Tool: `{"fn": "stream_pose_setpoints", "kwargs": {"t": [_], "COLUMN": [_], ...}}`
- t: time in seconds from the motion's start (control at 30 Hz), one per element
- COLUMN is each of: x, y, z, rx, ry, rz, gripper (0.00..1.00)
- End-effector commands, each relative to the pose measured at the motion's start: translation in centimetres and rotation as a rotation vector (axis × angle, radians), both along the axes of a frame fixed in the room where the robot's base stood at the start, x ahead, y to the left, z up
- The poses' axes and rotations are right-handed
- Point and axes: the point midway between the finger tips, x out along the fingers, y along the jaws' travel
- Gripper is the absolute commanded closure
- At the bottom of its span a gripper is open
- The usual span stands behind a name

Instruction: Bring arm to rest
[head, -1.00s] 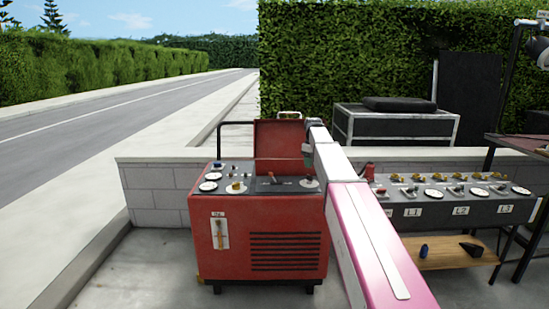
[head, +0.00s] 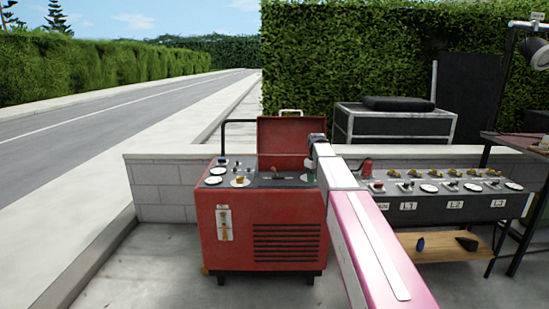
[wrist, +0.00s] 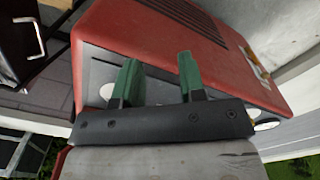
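My arm reaches forward in the head view, and my gripper (head: 311,171) is at its far end over the right side of the red generator's top, mostly hidden by the arm. In the wrist view my gripper (wrist: 158,84) has two green fingers set apart with nothing between them. The red generator (head: 285,240) stands ahead, its lid raised, with dials and a lever on its top panel. Its red body (wrist: 160,35) also shows beyond the fingers in the wrist view. I cannot tell whether the fingers touch it.
A grey control panel (head: 430,207) with several dials and switches stands to the right, above a wooden shelf (head: 440,252). A low block wall (head: 160,185) runs behind. A black case (head: 395,123) stands beyond it. Open pavement lies at the left.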

Motion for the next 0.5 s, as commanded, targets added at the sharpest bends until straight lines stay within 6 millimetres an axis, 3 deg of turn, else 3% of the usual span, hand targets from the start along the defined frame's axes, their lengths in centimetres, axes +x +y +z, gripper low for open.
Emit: {"fn": "stream_pose_setpoints", "kwargs": {"t": [0.27, 0.5], "x": [-7.1, -17.5], "y": [-0.2, -0.4], "z": [-6.7, -14.5], "rx": [0.000, 0.000], "ry": [0.003, 0.003], "rz": [-0.129, -0.325], "gripper": [0.63, 0.63]}}
